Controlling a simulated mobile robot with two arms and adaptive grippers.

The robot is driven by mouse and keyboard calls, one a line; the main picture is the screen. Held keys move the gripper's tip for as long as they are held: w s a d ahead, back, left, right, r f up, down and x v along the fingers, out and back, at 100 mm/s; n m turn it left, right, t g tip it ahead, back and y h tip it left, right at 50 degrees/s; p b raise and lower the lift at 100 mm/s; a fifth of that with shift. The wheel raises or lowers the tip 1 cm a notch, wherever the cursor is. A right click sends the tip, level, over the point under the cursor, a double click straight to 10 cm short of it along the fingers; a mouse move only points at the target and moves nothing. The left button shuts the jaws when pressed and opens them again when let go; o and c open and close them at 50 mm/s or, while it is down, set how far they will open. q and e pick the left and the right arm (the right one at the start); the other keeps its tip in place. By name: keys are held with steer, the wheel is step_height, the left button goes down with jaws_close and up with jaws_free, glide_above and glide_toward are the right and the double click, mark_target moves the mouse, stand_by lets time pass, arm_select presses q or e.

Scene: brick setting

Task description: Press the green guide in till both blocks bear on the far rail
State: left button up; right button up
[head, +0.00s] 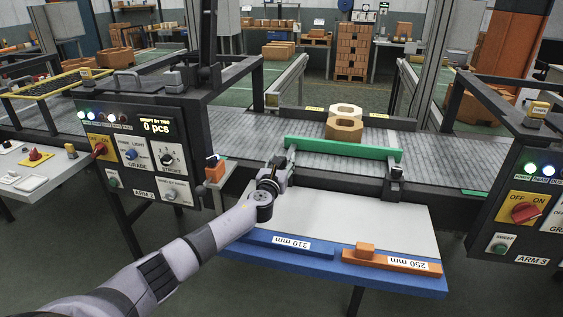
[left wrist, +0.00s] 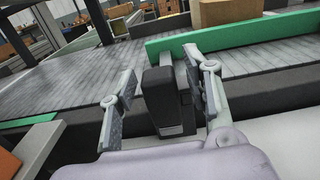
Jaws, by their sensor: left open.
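The green guide (head: 343,148) lies across the grey conveyor, on the near side of two blocks. The tan block (head: 344,131) is close behind the guide; the paler block (head: 346,110) is behind it, by the dark far rail (head: 392,122). Exact contacts are unclear. My left gripper (head: 283,163) is at the guide's left end. In the left wrist view it is open (left wrist: 165,88), its fingers on either side of a black post (left wrist: 160,98), with gaps visible. The green guide (left wrist: 235,34) passes just beyond. My right gripper is out of view.
A pale table (head: 400,225) with a blue front edge lies before the conveyor. Orange (head: 390,262) and blue (head: 290,244) gauge bars lie along its front. A black clamp (head: 394,183) supports the guide's right side. Control panels (head: 140,150) flank the table.

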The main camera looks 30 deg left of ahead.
arm_select(q)
steer(key=v, duration=1.2)
stand_by(0.6)
